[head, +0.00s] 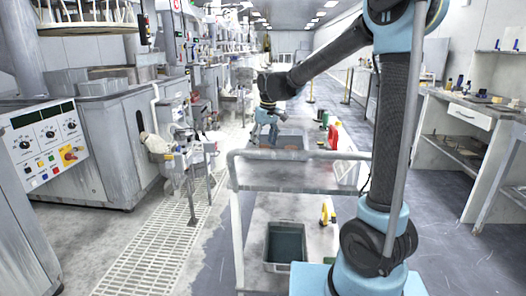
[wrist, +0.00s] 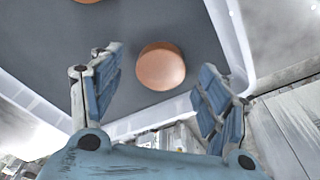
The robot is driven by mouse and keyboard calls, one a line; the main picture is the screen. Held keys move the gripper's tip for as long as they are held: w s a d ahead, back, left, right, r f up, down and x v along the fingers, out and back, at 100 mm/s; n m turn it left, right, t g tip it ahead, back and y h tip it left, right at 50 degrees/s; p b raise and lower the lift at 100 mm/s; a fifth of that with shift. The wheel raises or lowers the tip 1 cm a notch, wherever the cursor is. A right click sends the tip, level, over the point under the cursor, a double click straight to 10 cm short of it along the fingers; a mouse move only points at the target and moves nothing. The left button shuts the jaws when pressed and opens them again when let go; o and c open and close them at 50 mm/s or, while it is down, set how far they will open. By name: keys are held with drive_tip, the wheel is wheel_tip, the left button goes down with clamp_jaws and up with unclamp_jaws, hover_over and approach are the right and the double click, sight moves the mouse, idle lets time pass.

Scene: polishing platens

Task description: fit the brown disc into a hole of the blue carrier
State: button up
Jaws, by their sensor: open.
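A brown disc (wrist: 161,66) lies flat on the dark floor of a tray (wrist: 45,45) with a pale rim in the wrist view. A second brown disc (wrist: 88,1) is cut off by the top edge. My gripper (wrist: 160,60) is open and empty. Its two blue fingers stand apart, one on each side of the nearer disc in the picture; the gap in height cannot be told. In the head view my gripper (head: 271,132) is over the far part of the cart, near dark trays (head: 290,141). I cannot make out the blue carrier in either view.
A pale cart rail (head: 300,156) crosses in front of the trays. A red container (head: 333,137) and a green one (head: 325,118) stand to their right. A grey bin (head: 285,243) and a yellow bottle (head: 324,213) are lower down. Machines line the left, benches the right.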

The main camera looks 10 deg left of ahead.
drive_tip(key=shift+f, duration=0.55)
drive_tip(key=c, duration=1.2)
